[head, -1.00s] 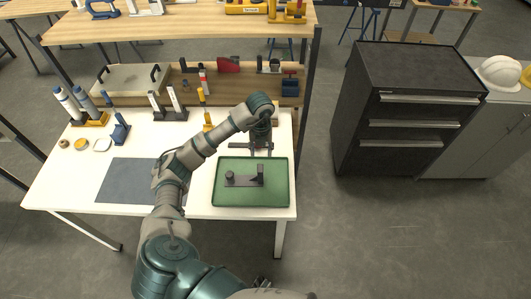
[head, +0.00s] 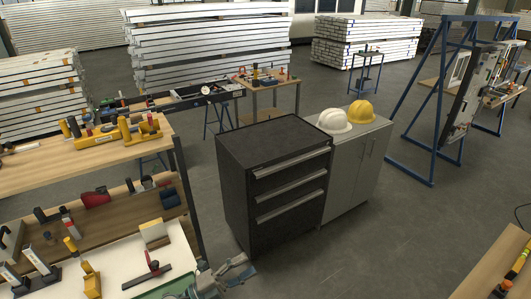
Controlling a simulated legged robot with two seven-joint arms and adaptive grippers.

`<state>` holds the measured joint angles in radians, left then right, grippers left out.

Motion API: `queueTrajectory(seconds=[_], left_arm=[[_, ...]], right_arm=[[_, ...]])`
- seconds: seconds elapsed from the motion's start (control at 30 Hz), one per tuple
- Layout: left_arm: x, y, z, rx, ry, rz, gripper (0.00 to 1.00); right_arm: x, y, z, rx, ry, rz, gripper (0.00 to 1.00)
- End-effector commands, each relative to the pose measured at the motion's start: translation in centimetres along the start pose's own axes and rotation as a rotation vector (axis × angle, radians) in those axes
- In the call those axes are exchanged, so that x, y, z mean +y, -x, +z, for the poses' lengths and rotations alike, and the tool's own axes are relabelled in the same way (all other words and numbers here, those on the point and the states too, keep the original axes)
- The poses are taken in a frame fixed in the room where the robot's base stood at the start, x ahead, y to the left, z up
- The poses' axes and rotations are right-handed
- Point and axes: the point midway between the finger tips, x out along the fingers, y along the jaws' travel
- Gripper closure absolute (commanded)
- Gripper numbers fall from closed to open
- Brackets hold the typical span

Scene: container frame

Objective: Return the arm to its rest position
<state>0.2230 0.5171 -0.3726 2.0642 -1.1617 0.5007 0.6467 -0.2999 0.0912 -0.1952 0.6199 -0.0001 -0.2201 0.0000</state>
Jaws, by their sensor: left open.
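My left arm comes in at the bottom edge, and its grey left gripper (head: 238,272) shows small beside the right corner of the white table (head: 112,262). The gripper is open and I see nothing in it. It is to the right of the green tray (head: 168,289), of which only the far edge shows at the bottom; the rest is cut off by the frame. My right gripper is out of view.
A black drawer cabinet (head: 272,170) stands right of the table, beside a grey cabinet with white (head: 333,121) and yellow (head: 361,112) helmets. A dark bar with a red part (head: 150,268) lies near the tray. Open floor is at right.

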Motion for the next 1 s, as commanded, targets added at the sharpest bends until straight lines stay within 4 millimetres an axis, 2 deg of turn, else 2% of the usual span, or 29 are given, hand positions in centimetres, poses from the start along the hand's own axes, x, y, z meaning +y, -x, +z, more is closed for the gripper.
queueTrajectory(seconds=[0.03,0.1,0.17,0.27,0.3,0.37,0.4,0.5,0.6,0.8,0.97,1.0], left_arm=[[-1.2,0.7,0.7,-0.101,0.081,-0.138,0.51],[-2.5,2.7,2.8,-0.279,0.193,-0.306,0.51],[-2.4,5.3,4.9,-0.455,0.3,-0.414,0.51],[0.6,10.9,8.0,-0.781,0.495,-0.516,0.51],[2.7,13.3,8.6,-0.917,0.58,-0.526,0.51],[6.2,16.9,8.8,-1.112,0.703,-0.511,0.51],[8.7,19.0,8.4,-1.228,0.78,-0.484,0.51],[14.0,23.2,6.2,-1.457,0.945,-0.384,0.51],[17.9,26.2,3.4,-1.614,1.073,-0.271,0.51],[23.1,29.8,-2.8,-1.811,1.271,-0.038,0.51],[25.7,31.6,-8.0,-1.91,1.403,0.158,0.51],[26.8,31.8,-7.8,-1.92,1.412,0.18,0.51]], right_arm=[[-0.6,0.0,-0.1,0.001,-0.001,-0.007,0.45],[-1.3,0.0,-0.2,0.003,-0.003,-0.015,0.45],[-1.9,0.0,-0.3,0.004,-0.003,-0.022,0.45],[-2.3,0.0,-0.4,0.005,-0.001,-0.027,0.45],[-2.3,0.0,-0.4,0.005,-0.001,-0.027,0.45],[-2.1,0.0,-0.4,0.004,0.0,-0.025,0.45],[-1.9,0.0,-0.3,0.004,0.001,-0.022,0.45],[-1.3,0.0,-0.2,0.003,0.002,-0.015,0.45],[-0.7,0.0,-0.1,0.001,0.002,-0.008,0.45],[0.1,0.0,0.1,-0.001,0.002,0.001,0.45],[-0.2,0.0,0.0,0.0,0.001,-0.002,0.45],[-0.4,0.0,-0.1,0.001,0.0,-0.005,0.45]])
